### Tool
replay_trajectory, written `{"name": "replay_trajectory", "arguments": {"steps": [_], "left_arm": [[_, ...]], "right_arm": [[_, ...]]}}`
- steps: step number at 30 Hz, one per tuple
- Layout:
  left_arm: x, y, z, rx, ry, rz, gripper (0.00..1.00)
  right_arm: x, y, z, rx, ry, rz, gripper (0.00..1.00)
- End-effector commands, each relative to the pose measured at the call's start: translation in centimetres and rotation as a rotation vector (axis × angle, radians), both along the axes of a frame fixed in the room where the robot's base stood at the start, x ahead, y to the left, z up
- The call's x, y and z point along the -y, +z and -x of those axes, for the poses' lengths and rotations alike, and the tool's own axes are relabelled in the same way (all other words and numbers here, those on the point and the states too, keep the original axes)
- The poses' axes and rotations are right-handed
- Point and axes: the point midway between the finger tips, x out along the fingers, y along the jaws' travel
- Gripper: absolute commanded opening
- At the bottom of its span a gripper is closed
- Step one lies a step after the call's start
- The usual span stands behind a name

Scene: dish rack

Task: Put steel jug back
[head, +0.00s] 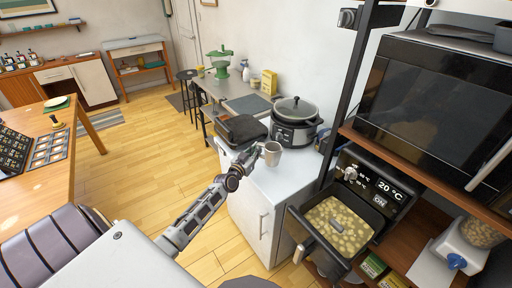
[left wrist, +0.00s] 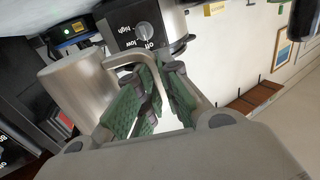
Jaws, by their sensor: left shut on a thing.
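The steel jug (head: 272,155) is at the white counter top, just in front of the slow cooker. In the left wrist view the jug (left wrist: 85,92) is a plain brushed-metal cylinder with a bent handle (left wrist: 122,57). My left gripper (head: 250,157) reaches it from the left in the head view. Its green-padded fingers (left wrist: 160,85) are shut on the handle. I cannot tell whether the jug's base touches the counter. My right gripper is not in view.
The slow cooker (head: 296,122) stands right behind the jug. A dark grill-like appliance (head: 240,130) is to its left. An open air fryer drawer with food (head: 338,226) juts out at right, below a microwave (head: 432,105). The white cabinet top (head: 283,182) is bare in front of the jug.

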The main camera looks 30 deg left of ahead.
Motion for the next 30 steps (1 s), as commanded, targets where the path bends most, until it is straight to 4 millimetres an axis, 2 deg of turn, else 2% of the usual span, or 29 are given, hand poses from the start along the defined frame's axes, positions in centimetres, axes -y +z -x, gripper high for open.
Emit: {"name": "replay_trajectory", "arguments": {"steps": [13, 23, 30], "left_arm": [[0.2, 0.0, 0.2, 0.002, 0.0, 0.001, 0.0], [0.2, 0.0, 0.2, 0.001, -0.001, 0.0, 0.0], [0.2, -1.7, 0.2, 0.001, 0.0, 0.001, 0.0]], "right_arm": [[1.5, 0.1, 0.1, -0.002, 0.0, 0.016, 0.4], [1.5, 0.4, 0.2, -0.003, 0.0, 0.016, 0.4], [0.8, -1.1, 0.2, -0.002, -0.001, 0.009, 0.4]]}}
